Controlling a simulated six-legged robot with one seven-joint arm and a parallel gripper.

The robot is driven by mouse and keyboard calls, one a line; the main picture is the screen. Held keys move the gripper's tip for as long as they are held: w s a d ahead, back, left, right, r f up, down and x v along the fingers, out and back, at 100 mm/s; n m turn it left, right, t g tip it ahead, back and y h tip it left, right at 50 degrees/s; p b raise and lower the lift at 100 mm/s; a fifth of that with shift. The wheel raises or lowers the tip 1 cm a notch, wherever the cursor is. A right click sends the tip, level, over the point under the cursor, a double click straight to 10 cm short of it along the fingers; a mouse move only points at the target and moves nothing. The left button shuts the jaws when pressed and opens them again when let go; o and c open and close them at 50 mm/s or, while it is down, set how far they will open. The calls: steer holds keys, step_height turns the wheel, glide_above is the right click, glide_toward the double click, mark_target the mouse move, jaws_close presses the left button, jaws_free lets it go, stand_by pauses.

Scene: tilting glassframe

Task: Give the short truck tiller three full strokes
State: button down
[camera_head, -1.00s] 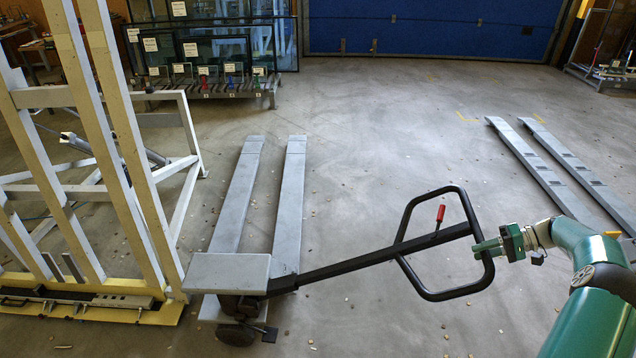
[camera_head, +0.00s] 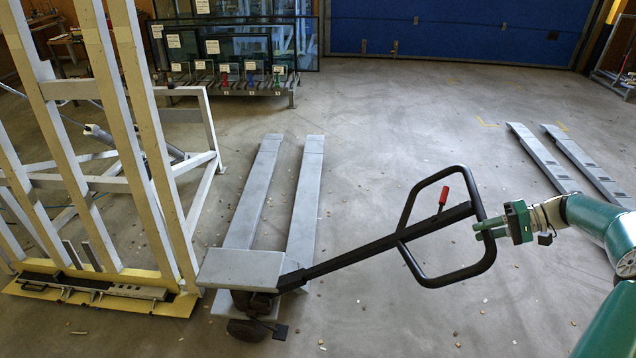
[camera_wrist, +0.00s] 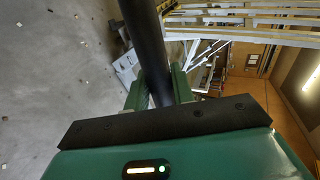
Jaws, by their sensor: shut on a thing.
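The pallet truck has a grey head plate (camera_head: 242,268) and two grey forks (camera_head: 258,190) running away from me. Its short black tiller (camera_head: 375,247) slants up to the right from the head. The tiller ends in a black loop handle (camera_head: 440,281) with a small red lever (camera_head: 444,196). My gripper (camera_head: 483,228) is shut on the right bar of the loop. In the wrist view a thick black bar (camera_wrist: 143,35) runs down between my green fingers (camera_wrist: 160,92); part of it is hidden behind the gripper body.
A white and yellow tilting frame (camera_head: 150,130) stands close on the truck's left. A rack of labelled glass panes (camera_head: 240,55) is at the back. Two loose grey forks (camera_head: 570,160) lie on the right. Open floor lies between, with scattered small chips.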

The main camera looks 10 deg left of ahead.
steer(key=shift+d, duration=0.1)
steer(key=a+r, duration=0.7)
steer(key=shift+a, duration=0.1)
steer(key=a+r, duration=0.6)
steer(key=a, duration=0.2)
steer(key=shift+s+r, duration=0.2)
steer(key=shift+r, duration=0.05)
steer(key=a+r, duration=0.5)
steer(key=a, duration=0.3)
steer(key=shift+a+r, duration=0.25)
steer(key=shift+a, duration=0.05)
steer(key=a+r, duration=0.4)
steer(key=a, duration=0.5)
steer(key=shift+s+r, duration=0.2)
steer(key=a+r, duration=0.3)
steer(key=a, duration=0.6)
steer(key=shift+s+a, duration=0.15)
steer(key=shift+a, duration=0.1)
